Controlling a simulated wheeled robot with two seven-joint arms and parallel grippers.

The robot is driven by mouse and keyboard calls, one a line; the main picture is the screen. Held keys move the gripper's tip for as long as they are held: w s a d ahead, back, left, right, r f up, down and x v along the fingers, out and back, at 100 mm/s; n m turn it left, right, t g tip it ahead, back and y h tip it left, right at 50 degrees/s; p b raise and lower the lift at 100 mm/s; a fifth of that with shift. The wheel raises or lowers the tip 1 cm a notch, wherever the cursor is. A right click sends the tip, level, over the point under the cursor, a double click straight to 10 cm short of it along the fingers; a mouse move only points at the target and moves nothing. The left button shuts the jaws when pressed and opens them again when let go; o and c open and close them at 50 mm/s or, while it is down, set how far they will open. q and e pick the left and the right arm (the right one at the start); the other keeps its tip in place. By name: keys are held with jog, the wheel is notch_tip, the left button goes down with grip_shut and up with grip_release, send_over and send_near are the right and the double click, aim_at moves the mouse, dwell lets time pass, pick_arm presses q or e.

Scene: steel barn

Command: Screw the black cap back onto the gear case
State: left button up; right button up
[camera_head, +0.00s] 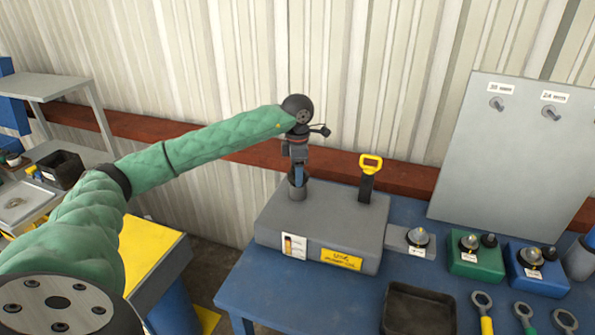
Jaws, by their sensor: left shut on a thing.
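The gear case (335,218) is a grey box on the blue table, with a white label and a yellow label on its front. My left gripper (298,178) points down over the left part of its top. It is shut on a dark round piece, which looks like the black cap (297,188), at the short filler neck there. The fingers hide part of the cap, and I cannot tell whether it is seated or threaded on the neck. My right gripper is not in view.
A yellow-handled black stick (369,178) stands upright on the case. Grey, green (474,257) and blue fittings sit to the right. A black tray (419,309) and several wrenches (483,312) lie in front. A grey panel (510,155) stands behind. A yellow-topped stand (150,250) is at left.

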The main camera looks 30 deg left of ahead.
pick_arm(q)
jog(key=shift+f+b, duration=0.45)
jog(key=shift+f, duration=0.15)
dwell(0.4)
jog(key=shift+f, duration=0.1)
jog(key=shift+m+b, duration=1.9)
jog(key=shift+m, duration=0.6)
jog(key=shift+w+m+b, duration=0.1)
jog(key=shift+m+b, duration=1.9)
jog(key=shift+m, duration=1.1)
jog(key=shift+m+b, duration=0.8)
jog(key=shift+m, duration=0.6)
jog(key=shift+m+b, duration=0.4)
jog(key=shift+m, duration=0.3)
jog(key=shift+m+b, duration=0.3)
jog(key=shift+m, duration=0.4)
